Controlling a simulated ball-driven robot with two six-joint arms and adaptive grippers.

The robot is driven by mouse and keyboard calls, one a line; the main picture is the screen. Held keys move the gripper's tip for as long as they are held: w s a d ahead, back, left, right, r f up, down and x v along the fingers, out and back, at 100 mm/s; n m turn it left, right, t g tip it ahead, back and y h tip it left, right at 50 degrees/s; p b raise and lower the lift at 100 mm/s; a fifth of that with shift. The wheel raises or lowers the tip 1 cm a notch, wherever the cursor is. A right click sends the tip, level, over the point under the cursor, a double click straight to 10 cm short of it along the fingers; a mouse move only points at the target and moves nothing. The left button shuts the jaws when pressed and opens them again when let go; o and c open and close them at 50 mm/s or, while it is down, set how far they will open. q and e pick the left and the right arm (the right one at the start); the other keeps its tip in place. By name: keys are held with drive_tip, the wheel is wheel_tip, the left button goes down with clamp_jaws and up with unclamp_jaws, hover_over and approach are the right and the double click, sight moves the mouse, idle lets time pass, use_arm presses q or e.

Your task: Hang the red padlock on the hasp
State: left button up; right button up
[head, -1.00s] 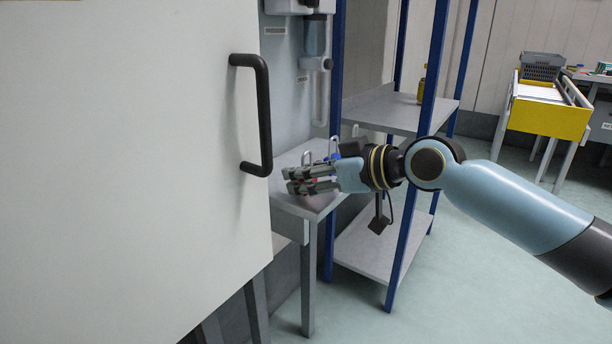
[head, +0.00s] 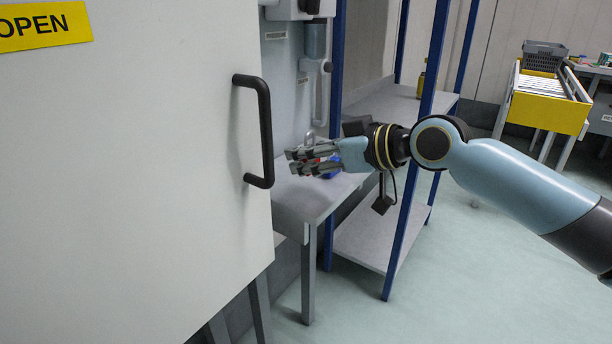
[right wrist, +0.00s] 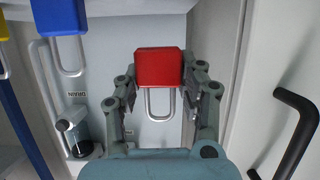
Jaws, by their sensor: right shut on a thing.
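My right gripper (head: 291,163) is shut on the red padlock and holds it above the small grey table. In the right wrist view the red padlock (right wrist: 160,68) sits between the fingers of the right gripper (right wrist: 160,82), its metal shackle clear of the body. In the head view the fingers mostly hide it. A blue padlock (head: 333,166) shows behind the gripper on the table, and it also shows in the right wrist view (right wrist: 60,17). A yellow one is cut off at that view's left edge. I cannot make out the hasp. My left gripper is not in view.
A large white door (head: 130,190) with a black handle (head: 264,130) and a yellow OPEN sign (head: 42,26) fills the left, close to the gripper. The grey table (head: 300,205) stands beside a blue-post shelf (head: 400,100). Open floor lies right.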

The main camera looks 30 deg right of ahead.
drive_tip(key=s+d+p, duration=0.3)
drive_tip(key=s+p, duration=0.1)
drive_tip(key=s, duration=0.4)
drive_tip(key=shift+s+d, duration=0.3)
drive_tip(key=shift+s, duration=0.1)
idle(1.0)
